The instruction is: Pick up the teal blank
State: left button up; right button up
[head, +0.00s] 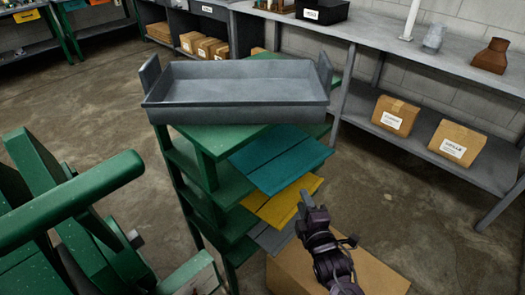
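The teal blank (278,159) is a flat teal sheet with a crease line across it. It sticks out from the upper level of a green rack (205,172), just under the top. My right gripper (309,200) is dark and comes up from the bottom right. In the picture it is below the teal blank, close to the right edge of a yellow sheet (283,201). It appears apart from the teal blank. Its fingers are seen nearly edge-on, so their opening is unclear. My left gripper is not in view.
A grey tray (235,88) with upright end handles sits on the rack. A grey sheet (271,237) sticks out below the yellow one. A cardboard box (375,275) is under my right arm. Green machinery (70,200) stands left; a grey bench (430,60) runs behind.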

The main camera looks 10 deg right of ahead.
jog(key=n+t, duration=0.1)
send_near(296, 171)
jog(key=w, duration=0.9)
jog(key=shift+w+a+p, duration=0.25)
jog(key=shift+w+p, duration=0.05)
jog(key=shift+p, duration=0.05)
jog(key=shift+w+a+f, duration=0.1)
jog(key=shift+w, duration=0.25)
jog(key=shift+c, duration=0.2)
grip_shut()
